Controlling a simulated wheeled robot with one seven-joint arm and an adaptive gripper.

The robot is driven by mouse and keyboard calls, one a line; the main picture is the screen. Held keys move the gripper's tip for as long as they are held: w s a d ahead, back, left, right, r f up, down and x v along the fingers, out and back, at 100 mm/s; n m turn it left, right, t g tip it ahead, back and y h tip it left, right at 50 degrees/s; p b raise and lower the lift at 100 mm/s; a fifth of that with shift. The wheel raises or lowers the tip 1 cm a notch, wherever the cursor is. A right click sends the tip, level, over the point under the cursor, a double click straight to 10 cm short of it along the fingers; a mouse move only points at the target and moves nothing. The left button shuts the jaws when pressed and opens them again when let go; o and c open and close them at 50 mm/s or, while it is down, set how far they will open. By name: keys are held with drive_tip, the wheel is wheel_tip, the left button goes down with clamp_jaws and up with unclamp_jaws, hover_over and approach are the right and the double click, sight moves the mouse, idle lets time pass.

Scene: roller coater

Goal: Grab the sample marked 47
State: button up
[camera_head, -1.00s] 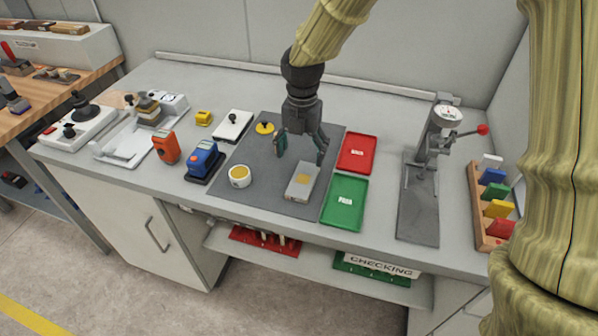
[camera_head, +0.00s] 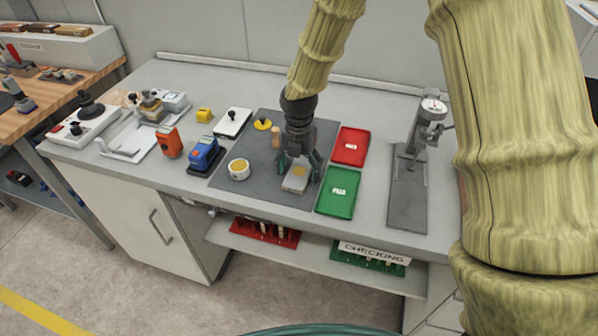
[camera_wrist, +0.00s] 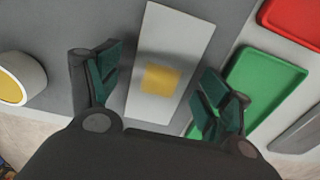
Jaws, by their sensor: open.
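The sample is a pale grey rectangular panel with a yellow square patch (camera_head: 295,182). It lies on the dark grey mat (camera_head: 240,185). In the wrist view the panel (camera_wrist: 175,50) lies between the two fingers. No number can be read on it. My gripper (camera_head: 300,172) is open just above the panel, with one green-padded finger on each side. In the wrist view my gripper (camera_wrist: 155,95) shows empty, its fingers apart from the panel's edges.
A green tray (camera_head: 338,208) and a red tray (camera_head: 350,161) lie right of the mat. A white cup-like ring with yellow inside (camera_head: 238,174) is to the left. A press stand with a dial (camera_head: 408,205) stands further right. A small wooden-topped object (camera_head: 276,143) is behind.

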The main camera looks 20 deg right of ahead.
drive_tip(key=shift+s+r, duration=0.2)
drive_tip(key=shift+c, duration=1.1)
drive_tip(key=shift+w, duration=0.1)
drive_tip(key=c, duration=0.9)
